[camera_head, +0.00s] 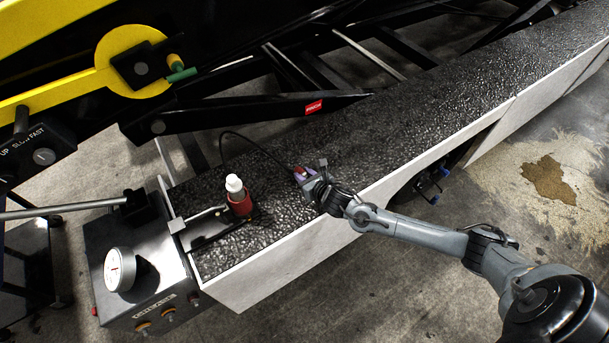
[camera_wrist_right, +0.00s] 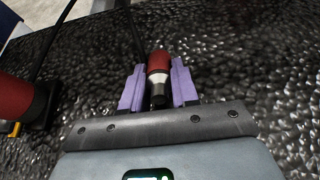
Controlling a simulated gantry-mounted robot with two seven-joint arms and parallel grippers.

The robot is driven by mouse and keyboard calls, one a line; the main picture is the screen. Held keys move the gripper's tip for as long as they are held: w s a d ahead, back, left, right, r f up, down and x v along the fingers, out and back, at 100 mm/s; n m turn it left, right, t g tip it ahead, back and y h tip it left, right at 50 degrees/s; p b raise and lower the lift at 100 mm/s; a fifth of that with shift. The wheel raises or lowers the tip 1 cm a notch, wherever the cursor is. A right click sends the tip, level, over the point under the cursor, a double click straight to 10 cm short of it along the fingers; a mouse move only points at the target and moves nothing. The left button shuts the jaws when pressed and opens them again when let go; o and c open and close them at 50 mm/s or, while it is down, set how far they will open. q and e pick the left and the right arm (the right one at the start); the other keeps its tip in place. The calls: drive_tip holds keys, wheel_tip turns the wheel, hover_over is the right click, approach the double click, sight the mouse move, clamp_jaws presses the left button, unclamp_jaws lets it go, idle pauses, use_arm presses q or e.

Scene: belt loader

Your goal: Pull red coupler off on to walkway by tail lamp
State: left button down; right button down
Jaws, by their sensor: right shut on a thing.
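The red coupler (camera_wrist_right: 158,62) has a red collar, a silver band and a dark end. In the right wrist view it lies between the purple fingers of my right gripper (camera_wrist_right: 157,83), which is shut on it. In the head view my right gripper (camera_head: 304,176) is low over the dark textured walkway (camera_head: 400,115), and the fingers mostly hide the coupler. A black hose (camera_head: 262,148) runs from it, curving left. I cannot tell whether the coupler touches the walkway. I cannot clearly pick out the tail lamp. My left gripper is not in view.
A red cylinder with a white top (camera_head: 236,184) stands left of my right gripper; its red side shows in the wrist view (camera_wrist_right: 22,100). A control box with a white gauge (camera_head: 120,269) is at the walkway's near end. The walkway's upper right stretch is clear.

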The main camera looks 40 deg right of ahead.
drive_tip(key=shift+f, duration=0.3)
drive_tip(key=c, duration=0.8)
unclamp_jaws()
drive_tip(key=shift+s, duration=0.1)
drive_tip(key=shift+s+r, duration=0.2)
drive_tip(key=shift+s, duration=0.05)
drive_tip(key=p+v, duration=0.1)
drive_tip(key=v, duration=0.9)
drive_tip(key=shift+f, duration=0.1)
